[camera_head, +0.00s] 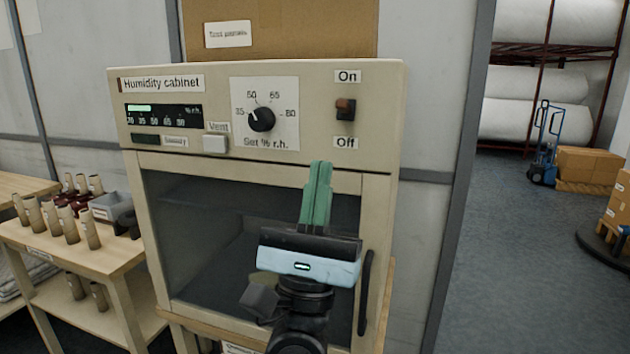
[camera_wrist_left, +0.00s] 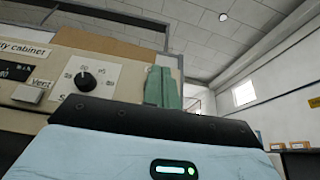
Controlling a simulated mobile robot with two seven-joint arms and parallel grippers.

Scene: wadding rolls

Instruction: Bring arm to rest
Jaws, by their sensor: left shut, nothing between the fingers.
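My left gripper (camera_head: 318,168) is raised in front of the humidity cabinet, its green fingers pointing up. The fingers are together, with nothing between them. In the left wrist view the shut fingers (camera_wrist_left: 163,88) also show, beside the cabinet's top panel. The beige humidity cabinet (camera_head: 330,78) has a black dial (camera_head: 261,119) with its pointer toward the upper left, a rocker switch (camera_head: 345,109) between On and Off, and a Vent button (camera_head: 215,144). The glass door looks closed. My left arm covers part of the door. My right gripper is not in view.
A wooden table (camera_head: 100,262) with several cones (camera_head: 91,230) and a grey tray (camera_head: 112,206) stands at the left. A cardboard box (camera_head: 290,30) sits on the cabinet. At the right are a blue hand truck (camera_head: 545,150), boxes (camera_head: 588,165) and open floor.

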